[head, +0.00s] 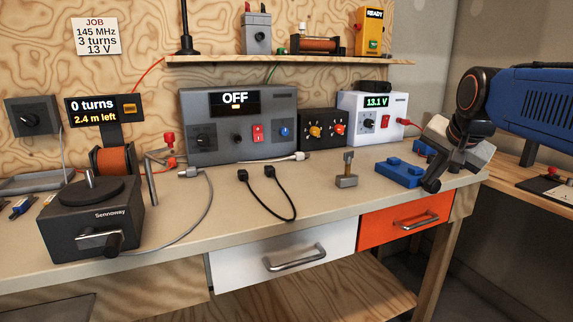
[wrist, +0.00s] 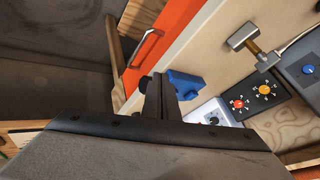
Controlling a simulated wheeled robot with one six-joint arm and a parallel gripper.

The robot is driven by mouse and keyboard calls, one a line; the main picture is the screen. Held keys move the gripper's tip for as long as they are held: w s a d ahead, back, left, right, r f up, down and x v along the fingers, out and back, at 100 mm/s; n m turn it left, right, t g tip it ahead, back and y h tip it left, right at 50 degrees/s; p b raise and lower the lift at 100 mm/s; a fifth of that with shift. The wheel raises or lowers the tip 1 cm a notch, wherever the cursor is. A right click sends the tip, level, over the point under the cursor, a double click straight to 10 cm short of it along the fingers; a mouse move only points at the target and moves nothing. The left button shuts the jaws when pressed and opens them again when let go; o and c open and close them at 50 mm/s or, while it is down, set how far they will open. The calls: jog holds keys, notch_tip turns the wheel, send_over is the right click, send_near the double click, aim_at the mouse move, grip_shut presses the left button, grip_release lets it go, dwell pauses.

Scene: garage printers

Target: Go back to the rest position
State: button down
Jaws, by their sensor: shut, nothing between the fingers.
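My gripper (head: 432,186) is at the right end of the workbench in the head view, its fingers pointing down near the bench's front right corner. It is shut and empty. In the wrist view its closed fingers (wrist: 158,98) stand in front of the bench edge. A blue block-like holder (head: 400,172) lies on the bench just left of the gripper; it also shows in the wrist view (wrist: 185,84). My blue arm comes in from the right. The gripper hides part of the bench corner.
A small hammer-like tool (head: 347,172) stands left of the blue holder. A grey unit reading OFF (head: 236,125), a black knob box (head: 322,132) and a white supply reading 13.1 V (head: 372,118) line the back. A winder (head: 92,215) sits left. An orange drawer (head: 405,220) is below.

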jog(key=s+a+f+n+g, duration=0.1)
jog(key=s+f+n, duration=0.3)
jog(key=s+f, duration=0.7)
jog(key=s+a+f+n+g, duration=0.1)
jog(key=s+a+f+n, duration=0.3)
jog(key=s+f, duration=0.7)
jog(key=shift+s+a+f+n+g+y, duration=0.35)
jog(key=shift+s+n, duration=0.15)
jog(key=shift+s, duration=0.45)
